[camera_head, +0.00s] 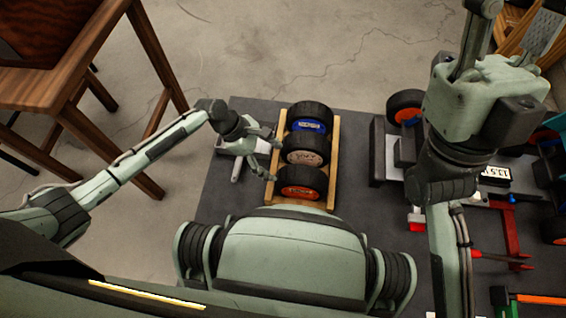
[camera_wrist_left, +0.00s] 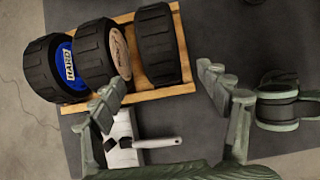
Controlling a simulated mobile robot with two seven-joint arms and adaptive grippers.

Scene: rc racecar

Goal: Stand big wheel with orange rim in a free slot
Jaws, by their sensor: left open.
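A wooden rack (camera_head: 335,128) holds three big black wheels standing in a row. The wheel with orange rim (camera_head: 301,183) stands in the end nearest to me. The tan-rimmed wheel (camera_head: 305,150) is in the middle and the blue-rimmed wheel (camera_head: 310,117) at the far end. My left gripper (camera_head: 274,160) is open and empty at the rack's left side. In the left wrist view its fingers (camera_wrist_left: 165,86) are spread, with the rack's edge and the nearest wheel (camera_wrist_left: 158,45) beyond them; that wheel's rim is hidden there.
A white-handled tool (camera_wrist_left: 150,143) lies on the dark mat (camera_head: 350,225) beside the rack, below my left gripper. Another orange-rimmed wheel (camera_head: 405,106) is on the car parts at the right. A wooden chair (camera_head: 60,75) stands at the left.

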